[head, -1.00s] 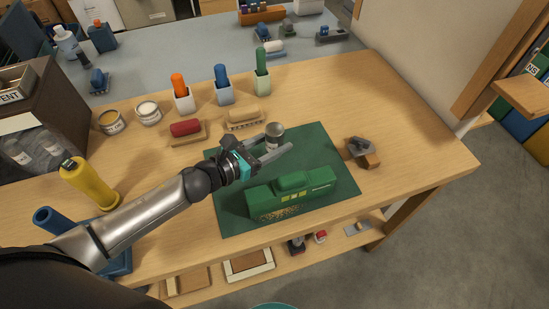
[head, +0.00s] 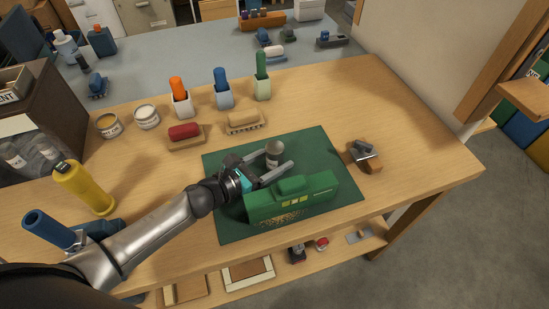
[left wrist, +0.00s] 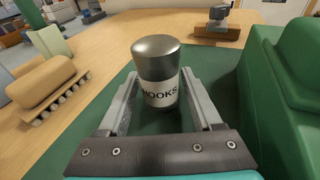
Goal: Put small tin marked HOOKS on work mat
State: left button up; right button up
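The small tin marked HOOKS (head: 274,154) is a grey metal cylinder with a white label. It stands upright on the back part of the green work mat (head: 228,228). In the left wrist view the tin (left wrist: 159,72) faces me with its label readable, and the mat (left wrist: 107,83) shows around it. My left gripper (head: 277,160) is open, with one finger on each side of the tin. In the left wrist view its fingers (left wrist: 160,97) look spread wider than the tin, with gaps beside it. My right gripper is not in view.
A wooden block with a metal part (head: 364,156) is right of the mat. Brushes (head: 245,122) and (head: 186,136) lie behind it.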

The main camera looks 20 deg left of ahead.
pick_arm(q)
jog(key=shift+r, duration=0.1)
jog(key=shift+r+p, duration=0.2)
jog(key=shift+p, duration=0.1)
jog(key=v, duration=1.2)
jog(key=shift+f, duration=0.1)
